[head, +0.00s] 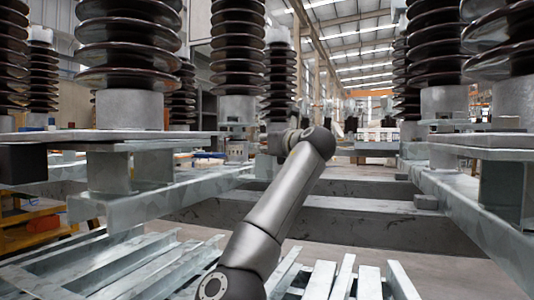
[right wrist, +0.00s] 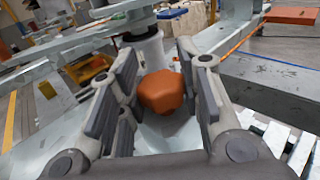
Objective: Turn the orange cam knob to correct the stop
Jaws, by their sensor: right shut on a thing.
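The orange cam knob (right wrist: 163,91) shows in the right wrist view, a rounded, faceted block below a pale grey post (right wrist: 150,48). My right gripper (right wrist: 160,75) has its dark finger pads on the left and right sides of the knob and is shut on it. Exact pad contact is hard to see from this angle. In the head view my right arm reaches up and away to the middle, and its wrist hides the knob and most of the gripper. My left gripper is not in view.
Tall dark ribbed insulators (head: 238,45) stand on galvanized steel frames (head: 150,195) on both sides. A grey crossbeam (head: 390,222) runs behind my arm. Pale steel slats (head: 110,265) lie low in front. An orange slab (right wrist: 290,15) shows at the wrist view's upper right.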

